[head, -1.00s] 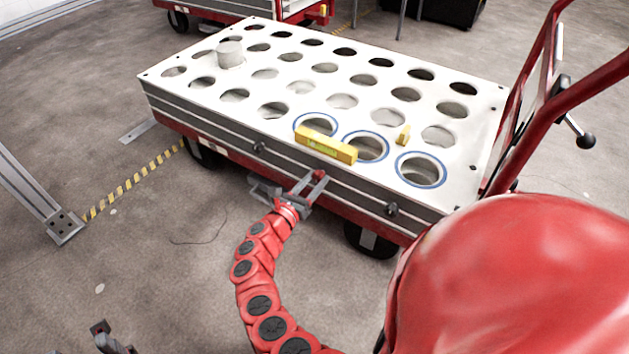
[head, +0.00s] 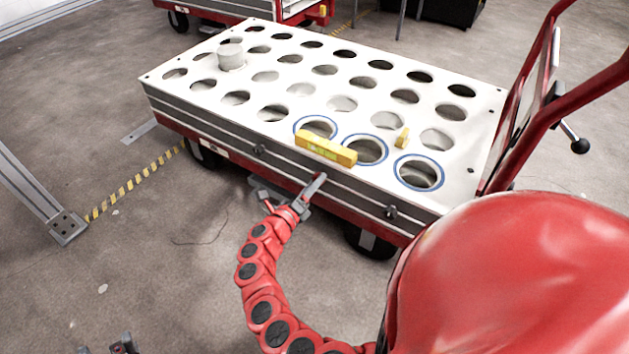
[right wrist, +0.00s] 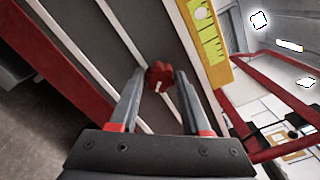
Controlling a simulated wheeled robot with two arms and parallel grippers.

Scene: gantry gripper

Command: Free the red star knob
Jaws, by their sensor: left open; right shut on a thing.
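The red star knob (right wrist: 158,76) shows in the right wrist view against the grey, striped side of the cart. My right gripper (right wrist: 159,86) is shut on it, with one finger on each side. In the head view my right gripper (head: 318,181) is at the cart's near side, below the yellow level; its fingers overlap there and mostly hide the knob. My left gripper (head: 122,346) is open at the bottom left edge of the head view, mostly cut off and away from the cart.
The cart (head: 225,124) has a white top with rows of round holes, several ringed in blue. A red handle rises at right.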

